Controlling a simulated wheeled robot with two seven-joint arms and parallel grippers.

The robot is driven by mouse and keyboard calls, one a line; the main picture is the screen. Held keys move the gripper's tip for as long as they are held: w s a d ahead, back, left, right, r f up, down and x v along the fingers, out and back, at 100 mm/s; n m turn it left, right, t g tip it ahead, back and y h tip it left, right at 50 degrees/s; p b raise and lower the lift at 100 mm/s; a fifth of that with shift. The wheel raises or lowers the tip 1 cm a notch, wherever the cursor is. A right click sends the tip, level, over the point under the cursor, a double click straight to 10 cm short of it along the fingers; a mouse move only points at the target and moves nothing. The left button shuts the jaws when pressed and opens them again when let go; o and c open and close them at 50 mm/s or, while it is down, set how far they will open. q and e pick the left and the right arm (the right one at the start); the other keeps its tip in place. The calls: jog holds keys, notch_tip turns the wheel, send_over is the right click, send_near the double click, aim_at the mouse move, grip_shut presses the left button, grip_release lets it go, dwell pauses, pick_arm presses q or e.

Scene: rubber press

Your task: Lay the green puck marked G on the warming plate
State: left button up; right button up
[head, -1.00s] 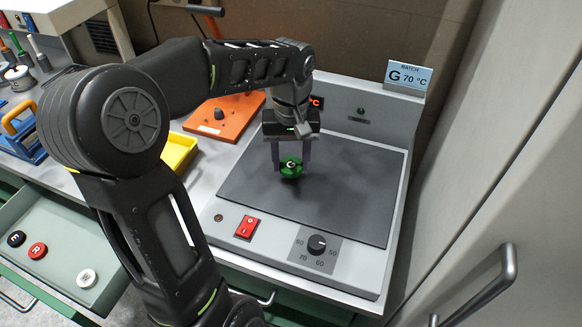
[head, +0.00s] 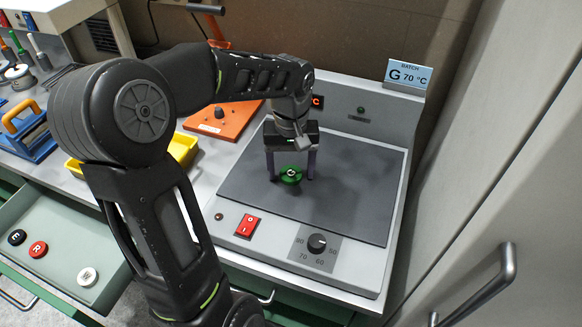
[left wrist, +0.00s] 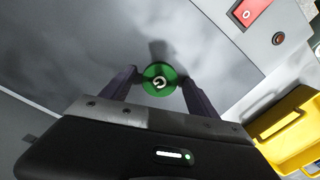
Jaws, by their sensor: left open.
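The green puck marked G (head: 290,175) lies face up on the dark warming plate (head: 345,200), left of its middle. It also shows in the left wrist view (left wrist: 158,77), with its white letter visible. My left gripper (head: 291,178) is open above the plate, with one finger on each side of the puck and a gap to each. In the left wrist view, the puck sits between the fingertips. My right gripper is in neither view.
The plate's housing carries a red switch (head: 248,226), a dial (head: 317,243) and a batch sign reading G 70 °C (head: 408,75). A yellow bin (head: 183,150) and an orange device (head: 225,120) stand left. An open drawer (head: 60,215) holds pucks E, R and W.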

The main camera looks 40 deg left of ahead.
aim_at(291, 174)
pick_arm(q)
notch_tip(291, 174, up, 12)
jog(key=shift+r+p, duration=0.15)
jog(key=shift+p, duration=0.15)
dwell(0.3)
dwell(0.6)
